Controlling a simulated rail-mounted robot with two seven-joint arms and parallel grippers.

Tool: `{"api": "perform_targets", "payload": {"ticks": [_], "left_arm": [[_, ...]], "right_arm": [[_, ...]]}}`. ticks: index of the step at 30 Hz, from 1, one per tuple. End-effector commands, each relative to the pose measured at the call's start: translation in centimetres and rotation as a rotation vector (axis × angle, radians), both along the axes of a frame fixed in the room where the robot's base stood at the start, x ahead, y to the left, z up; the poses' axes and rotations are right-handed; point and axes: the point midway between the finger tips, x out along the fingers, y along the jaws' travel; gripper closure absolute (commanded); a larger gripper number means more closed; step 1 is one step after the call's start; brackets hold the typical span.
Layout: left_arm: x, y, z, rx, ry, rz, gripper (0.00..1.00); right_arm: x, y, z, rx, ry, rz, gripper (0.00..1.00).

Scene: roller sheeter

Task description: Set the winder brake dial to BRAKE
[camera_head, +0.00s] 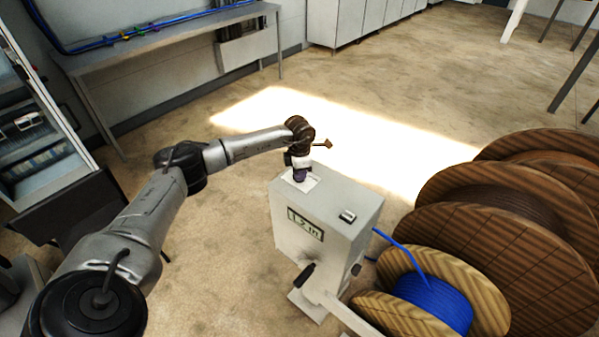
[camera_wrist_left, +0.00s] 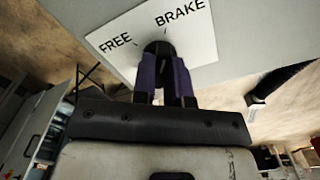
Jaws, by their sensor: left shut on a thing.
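The winder brake dial (camera_wrist_left: 158,48) is a dark knob on a white label plate (camera_wrist_left: 120,38) marked FREE on the left and BRAKE on the right in the left wrist view. The plate lies on top of the grey winder box (camera_head: 345,222). My left gripper (camera_head: 301,176) points down onto the box top. Its two purple fingers (camera_wrist_left: 163,76) are shut on the dial, one on each side. The gripper hides the dial in the head view, and I cannot tell exactly where its pointer stands. My right gripper is not in view.
A blue cable reel (camera_head: 430,300) and large wooden spools (camera_head: 520,210) stand to the right. The floor behind is clear.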

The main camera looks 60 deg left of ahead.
Motion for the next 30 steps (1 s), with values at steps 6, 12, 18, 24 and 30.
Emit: {"api": "perform_targets", "payload": {"ticks": [6,12,18,24,30], "left_arm": [[0.0,0.0,0.0,0.0,0.0,-0.003,0.85],[0.0,0.0,0.0,0.001,0.0,-0.002,0.66],[0.0,0.0,0.0,0.0,0.0,-0.001,0.61],[0.1,0.0,0.6,0.0,-0.002,0.0,0.61],[0.1,0.1,3.8,0.001,-0.004,0.0,0.61]], "right_arm": [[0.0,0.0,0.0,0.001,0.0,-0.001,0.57],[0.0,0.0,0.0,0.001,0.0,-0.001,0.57],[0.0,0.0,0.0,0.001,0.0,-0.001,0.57],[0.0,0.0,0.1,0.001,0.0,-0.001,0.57],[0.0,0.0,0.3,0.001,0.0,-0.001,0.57]]}}
